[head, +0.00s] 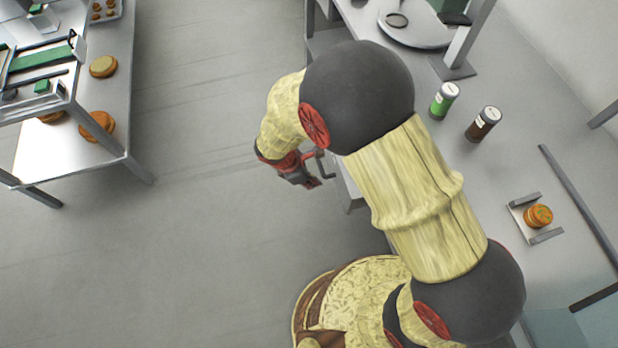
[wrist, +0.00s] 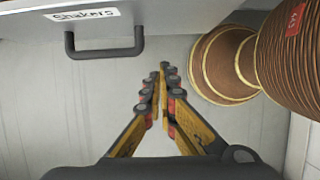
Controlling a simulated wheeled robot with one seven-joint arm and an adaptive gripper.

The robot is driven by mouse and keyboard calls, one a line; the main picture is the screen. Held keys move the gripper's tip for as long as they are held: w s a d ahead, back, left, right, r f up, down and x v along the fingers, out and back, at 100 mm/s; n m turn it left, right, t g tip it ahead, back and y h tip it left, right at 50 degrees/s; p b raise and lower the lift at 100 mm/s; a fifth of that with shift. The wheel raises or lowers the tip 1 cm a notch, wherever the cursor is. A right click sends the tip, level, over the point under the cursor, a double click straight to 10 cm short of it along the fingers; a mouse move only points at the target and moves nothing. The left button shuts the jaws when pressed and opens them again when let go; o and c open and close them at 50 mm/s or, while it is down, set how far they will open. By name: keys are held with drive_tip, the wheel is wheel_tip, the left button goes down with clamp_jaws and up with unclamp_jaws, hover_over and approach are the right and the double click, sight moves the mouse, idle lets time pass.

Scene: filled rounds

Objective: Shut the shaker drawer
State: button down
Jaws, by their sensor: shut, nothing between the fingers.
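The shaker drawer shows in the wrist view as a pale grey front (wrist: 190,16) with a white "Shakers" label (wrist: 85,14) and a dark bar handle (wrist: 105,52). My gripper (wrist: 163,68) is shut and empty. Its fingertips lie to the right of the handle in that view, apart from it. In the head view my gripper (head: 318,178) hangs beside the right-hand counter's edge, close to a dark handle (head: 325,164) and a grey front (head: 348,190). My arm covers much of the drawer there, so how far it stands out is hidden.
The right-hand counter (head: 545,110) bears a green-labelled shaker (head: 444,100), a dark shaker (head: 483,124) and a small holder (head: 522,212) with a round topped item (head: 538,215). A metal table (head: 117,45) with buns stands at left. The floor (head: 200,200) between is clear.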

drive_tip(key=w+d+f+b, duration=0.1)
drive_tip(key=d+f, duration=0.2)
drive_tip(key=d, duration=0.2)
drive_tip(key=shift+w+d+f, duration=0.15)
drive_tip(key=shift+w+f, duration=0.1)
drive_tip(key=shift+f, duration=0.15)
drive_tip(key=w+d, duration=0.2)
drive_tip(key=d, duration=0.6)
drive_tip(key=w+d+p, duration=0.1)
drive_tip(key=w+d, duration=0.2)
drive_tip(key=d, duration=0.6)
drive_tip(key=w+d+p, duration=0.1)
drive_tip(key=w+d, duration=0.1)
drive_tip(key=d, duration=0.6)
drive_tip(key=shift+w+d, duration=0.15)
drive_tip(key=shift+r, duration=0.1)
